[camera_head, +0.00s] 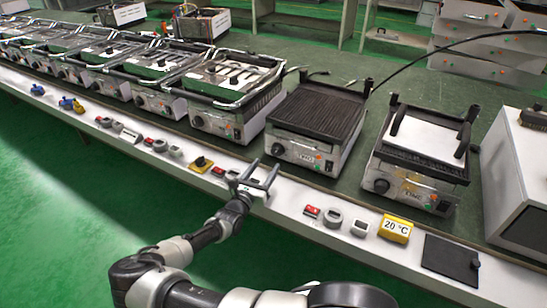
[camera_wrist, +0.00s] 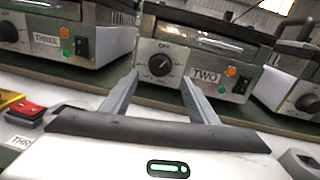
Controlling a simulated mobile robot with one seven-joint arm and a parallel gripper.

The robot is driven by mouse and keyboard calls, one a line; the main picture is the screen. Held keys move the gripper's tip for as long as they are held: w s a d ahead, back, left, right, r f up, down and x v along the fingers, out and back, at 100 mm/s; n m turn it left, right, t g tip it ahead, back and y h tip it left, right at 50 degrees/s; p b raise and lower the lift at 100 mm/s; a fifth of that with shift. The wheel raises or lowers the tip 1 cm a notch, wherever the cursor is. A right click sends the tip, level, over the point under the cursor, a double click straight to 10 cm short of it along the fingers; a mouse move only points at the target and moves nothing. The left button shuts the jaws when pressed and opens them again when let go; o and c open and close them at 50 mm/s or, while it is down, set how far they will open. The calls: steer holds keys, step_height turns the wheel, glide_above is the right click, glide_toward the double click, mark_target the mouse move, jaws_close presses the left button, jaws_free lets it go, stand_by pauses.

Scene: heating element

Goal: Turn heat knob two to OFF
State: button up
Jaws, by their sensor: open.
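Heater two (camera_head: 300,152) is a grey metal unit with a dark ribbed top, on the green bench. Its label TWO (camera_wrist: 206,76) reads in the wrist view. Heat knob two (camera_wrist: 160,65) is a round black knob on its front panel, with OFF printed above; its exact setting is too small to read surely. It also shows in the head view (camera_head: 277,150). My gripper (camera_head: 266,166) is open and empty, in front of the panel. In the wrist view my gripper (camera_wrist: 161,77) has its fingers either side of the knob, apparently short of it.
Heater three (camera_wrist: 62,35) stands left and heater one (camera_head: 410,185) right. A green indicator light (camera_wrist: 222,90), an orange light (camera_wrist: 231,71) and a black switch (camera_wrist: 241,85) sit right of the knob. A red switch (camera_wrist: 25,110) lies on the white ledge at left.

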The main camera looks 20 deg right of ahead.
mark_target(275, 152)
steer(key=b+x, duration=0.1)
steer(key=x, duration=0.7)
steer(key=shift+w, duration=0.1)
steer(key=shift+c, duration=0.2)
steer(key=c, duration=1)
